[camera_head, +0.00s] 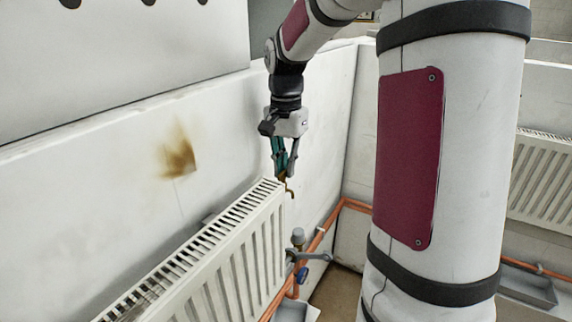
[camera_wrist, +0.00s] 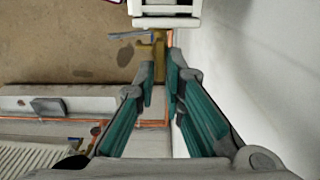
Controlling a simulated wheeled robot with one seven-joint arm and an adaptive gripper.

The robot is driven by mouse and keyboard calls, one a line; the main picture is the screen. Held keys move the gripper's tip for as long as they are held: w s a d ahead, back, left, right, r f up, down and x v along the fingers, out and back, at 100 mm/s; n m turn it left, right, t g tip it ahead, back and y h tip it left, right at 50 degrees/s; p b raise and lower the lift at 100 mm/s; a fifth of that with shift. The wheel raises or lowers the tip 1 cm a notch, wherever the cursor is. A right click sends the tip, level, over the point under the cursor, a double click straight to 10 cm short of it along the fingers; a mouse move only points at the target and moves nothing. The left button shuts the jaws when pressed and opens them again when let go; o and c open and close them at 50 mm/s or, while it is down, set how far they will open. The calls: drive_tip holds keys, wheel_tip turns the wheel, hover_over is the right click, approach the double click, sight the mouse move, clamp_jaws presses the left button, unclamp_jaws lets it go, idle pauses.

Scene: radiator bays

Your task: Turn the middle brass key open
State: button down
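The brass key (camera_head: 290,189) shows as a small hooked piece just below my fingertips, beside the top end of the near radiator. In the wrist view the brass key (camera_wrist: 158,62) stands between my two teal finger pads. My gripper (camera_head: 284,172) points down, and its fingers are close together around the key's upper part. In the wrist view my gripper (camera_wrist: 161,75) appears closed on the brass, with the pads hiding part of it. How far the key is turned cannot be told. No other brass key is clearly visible.
The near radiator (camera_head: 232,262) stands along a white wall with a brown stain (camera_head: 178,155). Below its end are a valve (camera_head: 298,237), a grey spanner-like piece (camera_head: 314,255) and copper pipes (camera_head: 322,232). Another radiator (camera_head: 543,182) is at right.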

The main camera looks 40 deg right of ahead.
drive_tip(key=shift+r+n, duration=0.1)
drive_tip(key=shift+n, duration=0.2)
drive_tip(key=shift+a+n+p, duration=0.1)
drive_tip(key=shift+n+p, duration=0.85)
drive_tip(key=shift+n, duration=0.05)
drive_tip(key=n+p, duration=0.1)
drive_tip(key=n, duration=0.2)
drive_tip(key=n+p, duration=0.2)
drive_tip(key=n, duration=0.1)
drive_tip(key=n+p, duration=0.2)
drive_tip(key=shift+w+a+n, duration=0.3)
drive_tip(key=shift+w+n, duration=0.1)
drive_tip(key=c, duration=1.8)
unclamp_jaws()
